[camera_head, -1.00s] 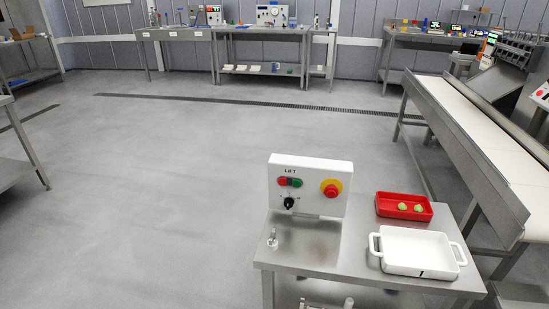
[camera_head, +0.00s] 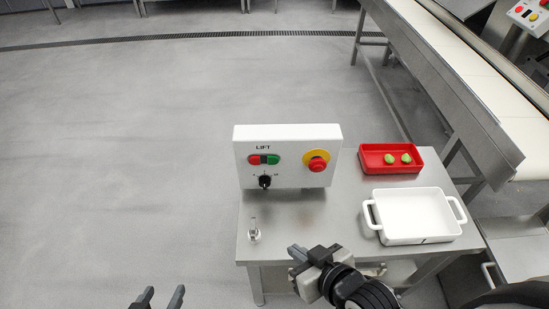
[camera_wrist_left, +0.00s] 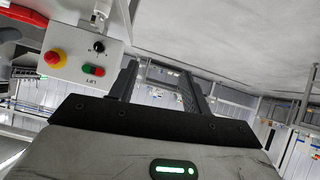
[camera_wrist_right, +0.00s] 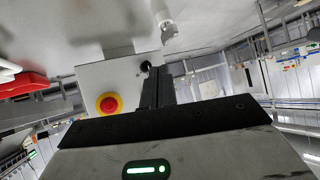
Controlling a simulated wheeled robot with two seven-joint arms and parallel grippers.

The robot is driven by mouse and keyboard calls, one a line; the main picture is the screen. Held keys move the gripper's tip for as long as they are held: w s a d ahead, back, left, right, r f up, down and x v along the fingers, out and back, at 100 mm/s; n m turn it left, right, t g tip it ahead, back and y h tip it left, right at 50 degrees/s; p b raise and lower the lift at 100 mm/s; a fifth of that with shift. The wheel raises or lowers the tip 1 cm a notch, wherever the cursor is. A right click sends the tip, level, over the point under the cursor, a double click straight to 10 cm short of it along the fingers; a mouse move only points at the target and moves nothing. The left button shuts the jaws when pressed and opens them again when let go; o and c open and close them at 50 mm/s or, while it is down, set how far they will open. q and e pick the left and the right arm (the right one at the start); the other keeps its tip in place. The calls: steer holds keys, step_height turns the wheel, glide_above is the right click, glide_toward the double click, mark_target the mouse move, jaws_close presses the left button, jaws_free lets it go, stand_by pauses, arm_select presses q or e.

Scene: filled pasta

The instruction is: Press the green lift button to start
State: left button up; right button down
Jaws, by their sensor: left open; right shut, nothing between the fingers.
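The white lift panel (camera_head: 287,183) stands upright on the back left of the steel table. Its green lift button (camera_head: 273,160) is just right of a red button (camera_head: 254,160). In the left wrist view the green button (camera_wrist_left: 87,69) appears upside down, left of the fingers. My left gripper (camera_head: 163,294) is open and empty, low in front and left of the table. My right gripper (camera_head: 296,260) is shut and empty at the table's front edge, apart from the panel. In the right wrist view its fingers (camera_wrist_right: 157,88) hide the button pair.
A red and yellow emergency stop (camera_head: 318,162) and a black knob (camera_head: 265,181) share the panel. A small metal fitting (camera_head: 254,232), red tray (camera_head: 390,168) with green pasta and white dish (camera_head: 415,240) are on the table. A conveyor (camera_head: 450,90) runs along the right.

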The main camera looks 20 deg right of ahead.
mark_target(273, 160)
arm_select(q)
steer(key=r+p, duration=0.1)
steer(key=p, duration=0.2)
steer(key=shift+a, duration=0.4)
arm_select(e)
steer(key=w+r+y, duration=0.1)
steer(key=w+r, duration=0.1)
steer(key=w, duration=0.9)
steer(key=shift+a+r+m+t, duration=0.3)
steer(key=shift+a+r+t, duration=0.1)
arm_select(q)
steer(key=shift+w, duration=0.1)
arm_select(e)
steer(key=shift+w, duration=0.1)
arm_select(q)
steer(key=d+b, duration=0.1)
steer(key=b, duration=0.3)
steer(key=shift+w+f, duration=0.15)
steer(key=shift+f, duration=0.25)
arm_select(e)
steer(key=w+d, duration=0.2)
steer(key=w, duration=0.6)
steer(key=shift+w+d, duration=0.15)
steer(key=shift+d, duration=0.05)
arm_select(q)
steer(key=shift+a+f, duration=0.1)
steer(key=shift+f, duration=0.15)
steer(key=shift+r, duration=0.2)
